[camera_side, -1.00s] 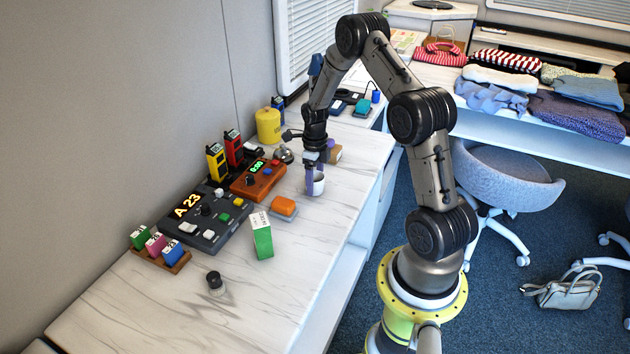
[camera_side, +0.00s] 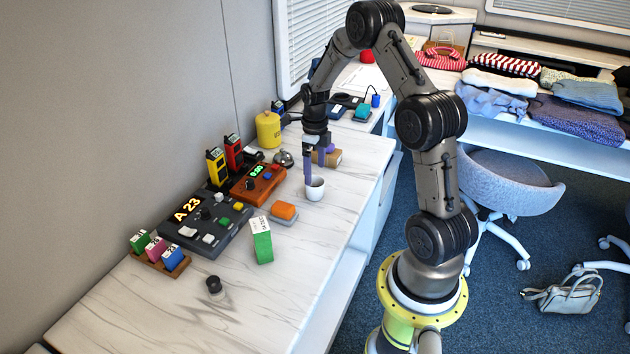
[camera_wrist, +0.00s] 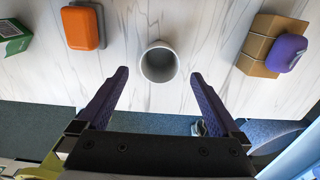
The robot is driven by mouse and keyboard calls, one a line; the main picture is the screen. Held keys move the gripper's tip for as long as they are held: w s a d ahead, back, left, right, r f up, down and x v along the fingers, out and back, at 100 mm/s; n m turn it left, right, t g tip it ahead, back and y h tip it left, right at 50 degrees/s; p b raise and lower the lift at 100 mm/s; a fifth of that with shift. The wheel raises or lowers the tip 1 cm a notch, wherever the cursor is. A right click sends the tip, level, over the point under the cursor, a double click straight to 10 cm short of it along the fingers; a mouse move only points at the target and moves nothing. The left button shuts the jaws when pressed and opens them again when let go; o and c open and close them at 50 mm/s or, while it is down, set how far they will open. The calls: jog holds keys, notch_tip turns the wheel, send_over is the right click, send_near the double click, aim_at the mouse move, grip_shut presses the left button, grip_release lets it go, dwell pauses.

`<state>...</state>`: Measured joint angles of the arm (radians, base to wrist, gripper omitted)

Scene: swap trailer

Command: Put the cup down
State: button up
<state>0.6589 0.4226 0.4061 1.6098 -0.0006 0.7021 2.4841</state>
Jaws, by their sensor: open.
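The white cup (camera_side: 315,188) stands upright on the white marble-patterned counter (camera_side: 290,290). In the wrist view the cup (camera_wrist: 159,63) shows from above, and its inside looks empty. My gripper (camera_wrist: 159,75) is open, with its two purple fingers wide apart and the cup just beyond their tips, between their lines. In the side view my gripper (camera_side: 318,180) is right behind the cup. I see no finger touching it in the wrist view.
Near the cup are an orange block on a grey base (camera_side: 284,212), an orange timer box (camera_side: 258,184), a silver bell (camera_side: 284,158) and a cardboard box with a purple top (camera_wrist: 271,46). A green box (camera_side: 262,240) stands nearer. The front counter is mostly clear.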

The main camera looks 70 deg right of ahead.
jog(key=s+a+r+n+t, duration=0.1)
jog(key=s+a+r+n, duration=0.1)
jog(key=a+r+n, duration=0.65)
jog(key=s+a+r+n+t, duration=0.1)
jog(key=a+r+n, duration=0.5)
jog(key=r, duration=0.5)
jog(key=s+a+r+n+t, duration=0.2)
jog(key=s+a+n, duration=1)
jog(key=n, duration=0.9)
jog(key=s+t, duration=0.1)
jog(key=s, duration=0.2)
jog(key=shift+s+a+r+t, duration=0.25)
jog(key=shift+r+t, duration=0.05)
jog(key=shift+r, duration=0.1)
